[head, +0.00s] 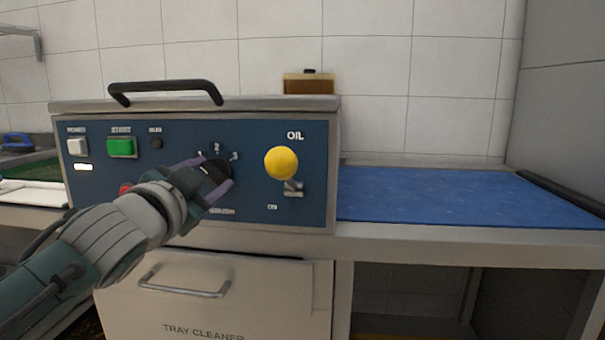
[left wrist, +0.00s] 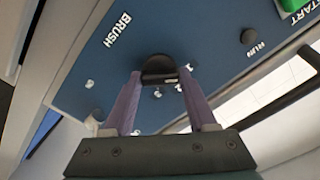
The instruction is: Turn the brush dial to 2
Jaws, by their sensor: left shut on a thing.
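The brush dial (head: 217,171) is a black round knob on the dark blue front panel (head: 245,135) of the tray cleaner. White numbers 1, 2 and 3 stand around its top, with a small label below it. My left gripper (head: 214,173) has its two purple fingers on opposite sides of the dial and is shut on it. The left wrist view shows the dial (left wrist: 158,68) between the fingertips (left wrist: 160,80), near the word BRUSH. Which number the dial points to I cannot tell. My right gripper is not in view.
Right of the dial are a yellow ball knob (head: 281,163) and a small metal lever (head: 293,188) under the word OIL. A green start button (head: 122,147) and a white switch (head: 77,147) are at the left. A black handle (head: 165,87) rises above the panel. A blue mat (head: 450,196) lies clear at the right.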

